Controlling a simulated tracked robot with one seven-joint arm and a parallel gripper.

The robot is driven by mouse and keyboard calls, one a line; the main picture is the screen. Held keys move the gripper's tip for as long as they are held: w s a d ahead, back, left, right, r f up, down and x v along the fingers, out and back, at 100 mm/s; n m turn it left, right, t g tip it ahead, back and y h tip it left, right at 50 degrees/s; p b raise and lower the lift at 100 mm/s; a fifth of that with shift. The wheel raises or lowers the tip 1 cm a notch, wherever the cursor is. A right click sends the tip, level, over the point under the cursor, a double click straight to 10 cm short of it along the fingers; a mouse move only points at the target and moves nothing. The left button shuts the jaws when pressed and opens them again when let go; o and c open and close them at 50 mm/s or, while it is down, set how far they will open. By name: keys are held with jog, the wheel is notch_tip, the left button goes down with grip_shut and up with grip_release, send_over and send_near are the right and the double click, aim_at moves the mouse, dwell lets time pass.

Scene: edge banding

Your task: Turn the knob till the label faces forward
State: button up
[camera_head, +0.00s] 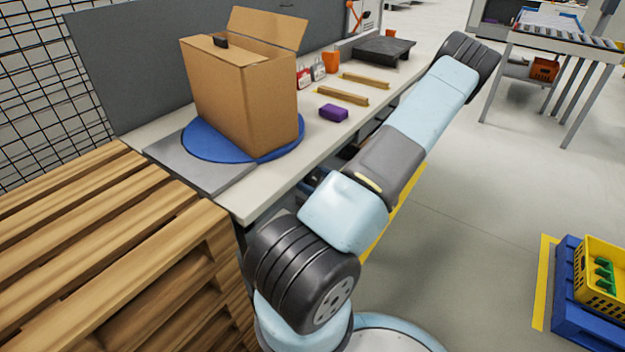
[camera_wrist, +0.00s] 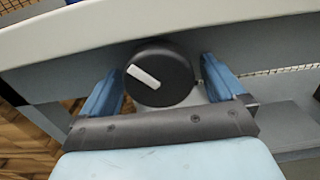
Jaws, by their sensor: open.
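A round black knob (camera_wrist: 160,75) with a pale pointer bar on its face shows in the wrist view, set below the pale table edge. The bar lies slanted, from upper left to lower right. My gripper (camera_wrist: 163,72) is open, with one blue finger on each side of the knob and gaps visible between them. On the workbench in the head view, an open cardboard box (camera_head: 245,105) stands on a blue turntable (camera_head: 200,148). I cannot make out a label on the box sides in view. The knob and my gripper are hidden in the head view.
A wooden pallet stack (camera_head: 90,240) stands at the left against the workbench (camera_head: 240,200). A purple block (camera_head: 333,112), wooden strips (camera_head: 343,96) and an orange cup (camera_head: 331,61) lie along the bench. A yellow crate (camera_head: 605,268) is on the floor at the right. The floor between is clear.

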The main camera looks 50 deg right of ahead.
jog(key=shift+w, duration=0.3)
jog(key=shift+c, duration=0.2)
jog(key=c, duration=1)
jog(key=shift+o, duration=0.2)
jog(key=shift+m, duration=0.3)
jog(key=shift+a+m, duration=0.1)
jog(key=shift+m, duration=2.6)
